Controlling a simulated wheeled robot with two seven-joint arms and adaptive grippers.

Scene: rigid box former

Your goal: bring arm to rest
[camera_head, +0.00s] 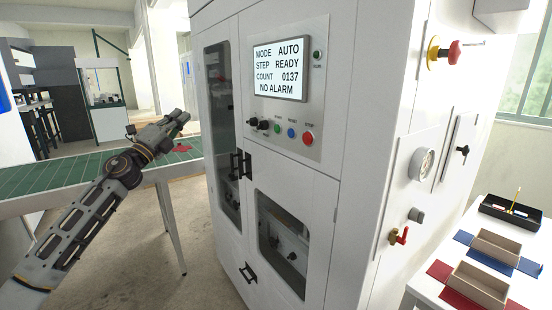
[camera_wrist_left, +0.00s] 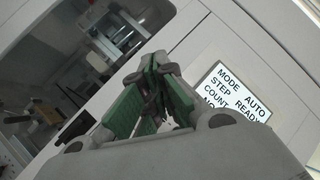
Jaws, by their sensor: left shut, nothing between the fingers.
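My left arm reaches in from the left in the head view. Its gripper (camera_head: 181,119) is held up in front of the green conveyor and to the left of the white machine (camera_head: 345,150). In the left wrist view the green-padded fingers (camera_wrist_left: 160,65) come together at the tips, shut and empty. Behind them are the machine's window and its display (camera_wrist_left: 232,92). The display (camera_head: 280,69) reads MODE AUTO, STEP READY, COUNT 0137, NO ALARM. My right gripper is not in view.
A green conveyor (camera_head: 60,175) runs behind my left arm, with a red piece (camera_head: 183,149) on it. The machine has door handles (camera_head: 241,164) and a red stop button (camera_head: 308,138). At right a white table holds cardboard trays (camera_head: 480,286) and a black tray (camera_head: 511,214).

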